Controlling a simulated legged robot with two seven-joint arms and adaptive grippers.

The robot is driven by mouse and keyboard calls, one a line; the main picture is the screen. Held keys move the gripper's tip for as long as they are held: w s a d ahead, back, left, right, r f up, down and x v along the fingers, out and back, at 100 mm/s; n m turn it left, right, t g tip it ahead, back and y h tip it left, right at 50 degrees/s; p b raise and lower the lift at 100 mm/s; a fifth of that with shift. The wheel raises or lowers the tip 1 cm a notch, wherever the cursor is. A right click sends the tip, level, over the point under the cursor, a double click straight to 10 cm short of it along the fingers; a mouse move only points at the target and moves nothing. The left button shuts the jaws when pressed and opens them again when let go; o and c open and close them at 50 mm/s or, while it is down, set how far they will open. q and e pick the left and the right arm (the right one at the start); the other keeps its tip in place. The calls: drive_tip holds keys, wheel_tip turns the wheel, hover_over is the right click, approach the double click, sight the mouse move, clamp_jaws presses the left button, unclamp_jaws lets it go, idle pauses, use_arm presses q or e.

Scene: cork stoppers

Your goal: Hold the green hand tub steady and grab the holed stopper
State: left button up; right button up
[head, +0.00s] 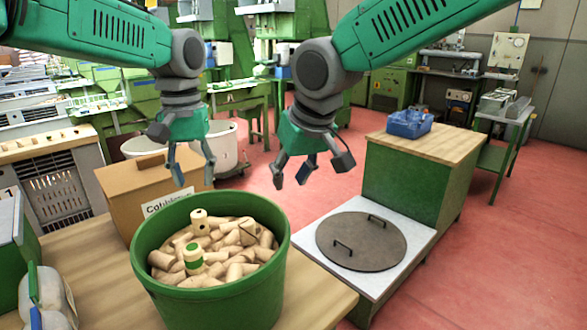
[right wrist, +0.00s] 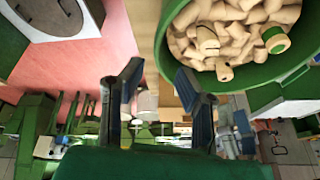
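The green tub (head: 212,300) stands on the wooden table, filled with pale corks; it shows in the right wrist view (right wrist: 262,78) too. A stopper with a dark hole (head: 200,227) stands upright among the corks at the tub's far side; it also shows in the right wrist view (right wrist: 224,73). A green-banded stopper (head: 193,257) is nearer the front left. My left gripper (head: 193,180) is open and empty, above and behind the tub's far rim. My right gripper (head: 308,172) is open and empty, beyond the tub to its right; its fingers (right wrist: 155,90) are apart in the wrist view.
A cardboard box (head: 117,190) stands just behind the tub. White-and-green containers (head: 45,295) are at the left table edge. A round dark lid with two handles (head: 360,241) lies on a white-topped stand to the right. A blue bin (head: 409,123) sits on a green cabinet.

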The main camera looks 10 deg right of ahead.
sight(278, 210)
drive_tip(key=x, duration=1)
drive_tip(key=shift+w+a+f, duration=0.15)
drive_tip(key=shift+a+f, duration=0.1)
drive_tip(key=shift+a, duration=0.1)
drive_tip(key=shift+w+f, duration=0.2)
drive_tip(key=shift+f, duration=0.3)
drive_tip(key=shift+d, duration=0.15)
clamp_jaws()
